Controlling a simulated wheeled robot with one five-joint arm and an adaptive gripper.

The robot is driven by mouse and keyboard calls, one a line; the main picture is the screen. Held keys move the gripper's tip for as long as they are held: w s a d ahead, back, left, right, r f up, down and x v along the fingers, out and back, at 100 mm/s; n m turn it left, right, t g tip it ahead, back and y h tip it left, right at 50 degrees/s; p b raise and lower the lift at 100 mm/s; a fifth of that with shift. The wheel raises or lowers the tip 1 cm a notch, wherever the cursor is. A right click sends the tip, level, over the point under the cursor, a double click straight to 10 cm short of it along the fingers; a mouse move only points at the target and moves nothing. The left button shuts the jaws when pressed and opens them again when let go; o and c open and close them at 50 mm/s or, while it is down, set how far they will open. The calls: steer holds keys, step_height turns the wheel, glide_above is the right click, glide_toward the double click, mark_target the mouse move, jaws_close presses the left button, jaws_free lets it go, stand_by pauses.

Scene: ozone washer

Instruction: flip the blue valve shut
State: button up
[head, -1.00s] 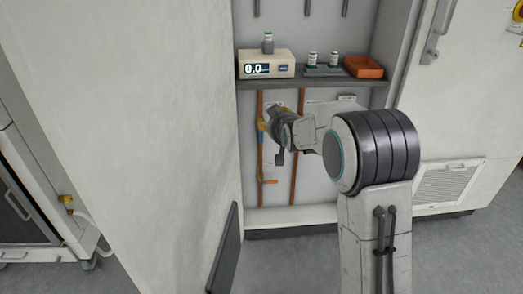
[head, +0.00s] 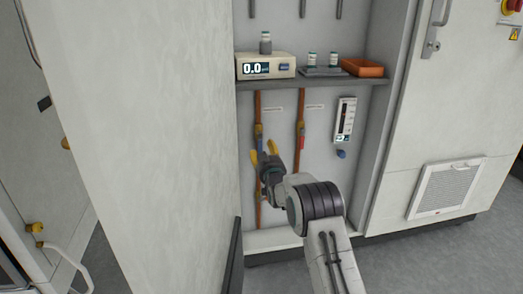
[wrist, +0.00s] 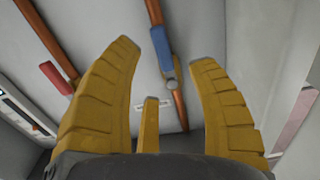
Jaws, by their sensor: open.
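The blue valve handle (head: 259,143) sits on the left copper pipe, just below its brass body, and runs along the pipe. In the wrist view the blue handle (wrist: 161,48) shows beyond and between the fingertips, roughly in line with the pipe. My gripper (head: 264,153) is open, with its yellow fingers pointing up at the handle from below. The handle looks apart from both fingers.
A red valve handle (head: 301,142) is on the right copper pipe, beside the blue one. A gauge panel (head: 345,121) is farther right. The shelf (head: 310,80) above carries a display box (head: 265,66) and an orange tray (head: 362,67). A white wall (head: 150,150) stands close on the left.

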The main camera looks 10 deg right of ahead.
mark_target(261, 145)
steer(key=shift+w+b, duration=1.9)
steer(key=shift+w, duration=0.9)
steer(key=shift+w, duration=0.1)
steer(key=shift+c, duration=0.6)
jaws_close()
